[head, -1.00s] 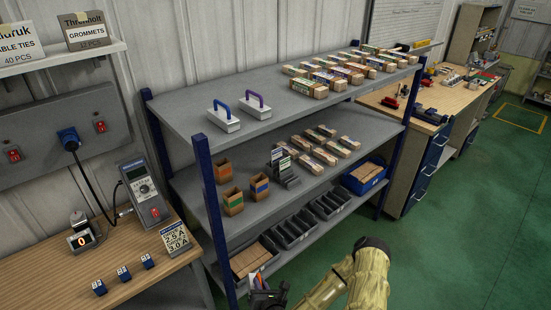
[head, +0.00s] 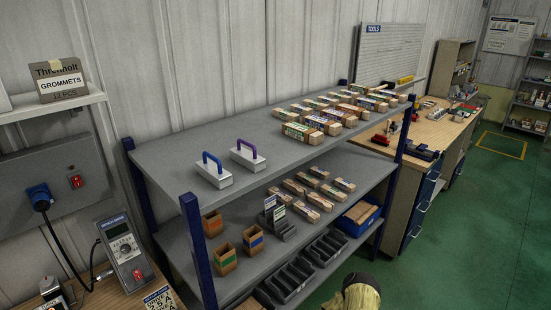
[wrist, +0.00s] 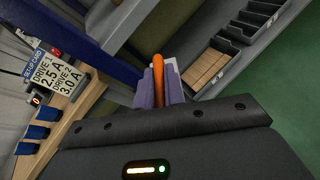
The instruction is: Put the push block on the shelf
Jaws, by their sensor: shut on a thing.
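In the wrist view my gripper (wrist: 160,88) is shut on an orange handle, which I take to be the push block (wrist: 158,68). A pale surface shows beside the handle; the rest of the block is hidden by the fingers. In the head view my gripper is out of frame, and only my arm shows at the bottom edge. The grey shelf unit (head: 255,132) stands ahead. On its top board are two similar pale blocks, one with a blue handle (head: 213,178) and one with a purple handle (head: 248,160).
Several small boxes (head: 325,124) fill the right of the top board. The lower board holds brown bins (head: 225,259), a card holder (head: 277,219) and more boxes. A blue post (head: 197,250) stands at the front left corner. The top board's front middle is bare.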

